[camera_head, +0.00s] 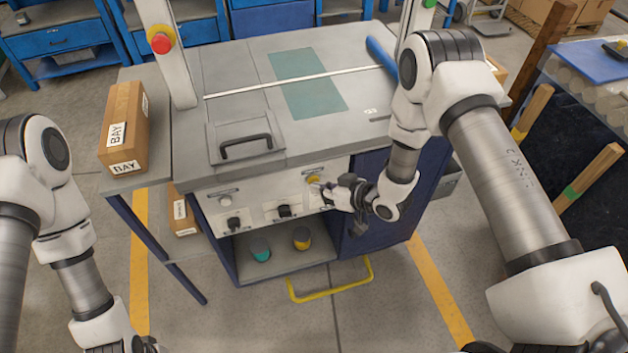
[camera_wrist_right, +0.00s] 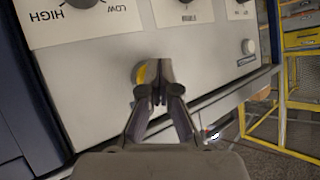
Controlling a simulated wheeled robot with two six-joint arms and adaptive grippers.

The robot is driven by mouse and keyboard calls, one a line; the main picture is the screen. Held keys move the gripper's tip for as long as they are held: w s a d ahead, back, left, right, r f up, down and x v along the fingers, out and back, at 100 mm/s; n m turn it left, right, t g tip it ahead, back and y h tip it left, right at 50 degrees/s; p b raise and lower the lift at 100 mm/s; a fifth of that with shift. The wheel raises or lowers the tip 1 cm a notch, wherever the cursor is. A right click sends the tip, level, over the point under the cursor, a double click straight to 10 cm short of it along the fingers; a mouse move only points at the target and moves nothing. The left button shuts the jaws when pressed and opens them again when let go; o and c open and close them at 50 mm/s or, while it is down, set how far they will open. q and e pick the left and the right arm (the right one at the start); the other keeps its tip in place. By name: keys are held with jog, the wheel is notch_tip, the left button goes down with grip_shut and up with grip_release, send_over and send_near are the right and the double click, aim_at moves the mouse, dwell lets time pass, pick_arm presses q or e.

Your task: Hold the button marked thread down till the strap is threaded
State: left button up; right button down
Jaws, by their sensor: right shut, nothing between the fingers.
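A yellow button (camera_head: 313,179) sits at the upper right of the machine's front panel (camera_head: 262,199). My right gripper (camera_head: 326,188) is shut and empty at this button. In the right wrist view the closed fingertips (camera_wrist_right: 158,88) overlap the yellow button (camera_wrist_right: 140,74) and hide its right part; I cannot tell whether they press it. A pale button (camera_head: 225,201) sits at the panel's left and also shows in the wrist view (camera_wrist_right: 249,46). The button labels are too small to read. A thin white strap (camera_head: 290,83) runs across the worktop. My left gripper (camera_head: 138,345) is mostly cut off at the bottom edge.
Several dark knobs (camera_head: 284,211) line the panel below the buttons. A lid with a black handle (camera_head: 246,143) lies on top. A cardboard box (camera_head: 124,128) stands on the left side shelf. A yellow rail (camera_head: 330,291) sticks out low in front. A red stop button (camera_head: 161,42) is on the left post.

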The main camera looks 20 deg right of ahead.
jog(key=shift+s, duration=0.65)
jog(key=shift+s+d+p, duration=0.1)
jog(key=shift+s+p, duration=0.7)
jog(key=shift+s, duration=1.7)
jog(key=s+d+f+m+g+h, duration=0.2)
jog(key=s+d+g, duration=0.1)
jog(key=s, duration=0.5)
jog(key=s+d+f+m+g+h, duration=0.1)
jog(key=s+d+f+g+h, duration=0.1)
jog(key=s, duration=0.6)
jog(key=s+d+f+m+g+h, duration=0.2)
jog(key=s+d+g+h, duration=0.2)
jog(key=s, duration=0.5)
jog(key=shift+m, duration=0.3)
jog(key=shift+d, duration=0.1)
